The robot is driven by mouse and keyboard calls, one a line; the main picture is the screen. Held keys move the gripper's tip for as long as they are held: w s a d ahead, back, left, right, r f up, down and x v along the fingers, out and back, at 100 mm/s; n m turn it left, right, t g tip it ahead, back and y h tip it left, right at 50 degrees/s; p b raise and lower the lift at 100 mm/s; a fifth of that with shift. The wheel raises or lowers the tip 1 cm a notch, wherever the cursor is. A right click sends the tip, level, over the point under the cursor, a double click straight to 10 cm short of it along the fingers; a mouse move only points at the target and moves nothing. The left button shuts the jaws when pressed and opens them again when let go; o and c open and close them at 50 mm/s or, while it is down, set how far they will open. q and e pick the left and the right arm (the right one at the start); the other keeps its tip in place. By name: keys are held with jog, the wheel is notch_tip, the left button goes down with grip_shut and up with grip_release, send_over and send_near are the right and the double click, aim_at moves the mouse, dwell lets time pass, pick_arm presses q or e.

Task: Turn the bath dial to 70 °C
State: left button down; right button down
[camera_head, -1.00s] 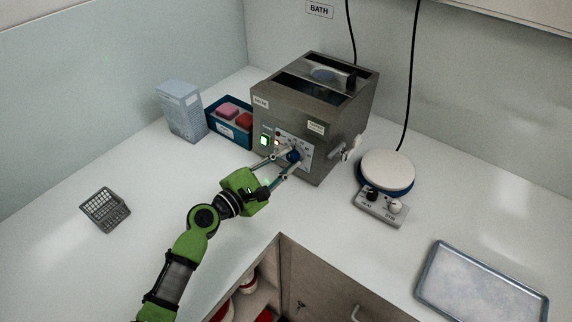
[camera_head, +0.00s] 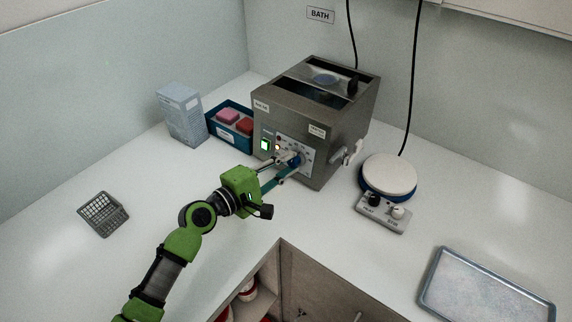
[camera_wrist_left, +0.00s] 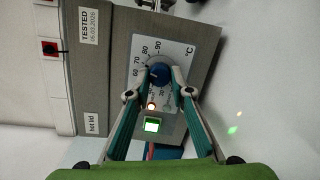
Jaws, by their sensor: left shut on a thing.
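The bath (camera_head: 318,115) is a grey metal box at the back of the counter. Its front panel has a blue dial (camera_wrist_left: 160,73) with a °C scale; 60, 70, 80 and 90 can be read in the left wrist view. My left gripper (camera_wrist_left: 161,78) is shut on the dial, one finger on each side of its knob. In the head view this gripper (camera_head: 285,166) reaches the panel from the front left and partly hides the dial. I cannot read the knob's pointer. My right gripper is not in view.
A green lit switch (camera_wrist_left: 152,125) sits beside the dial. A valve (camera_head: 345,155) sticks out from the bath's right side. A hotplate stirrer (camera_head: 388,175) stands to the right, a blue bin (camera_head: 216,122) to the left. The counter in front of the bath is mostly clear.

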pick_arm(q)
jog(key=c, duration=1.8)
grip_release()
jog(key=v, duration=1.2)
jog(key=shift+s+f, duration=0.1)
jog(key=shift+f, duration=0.05)
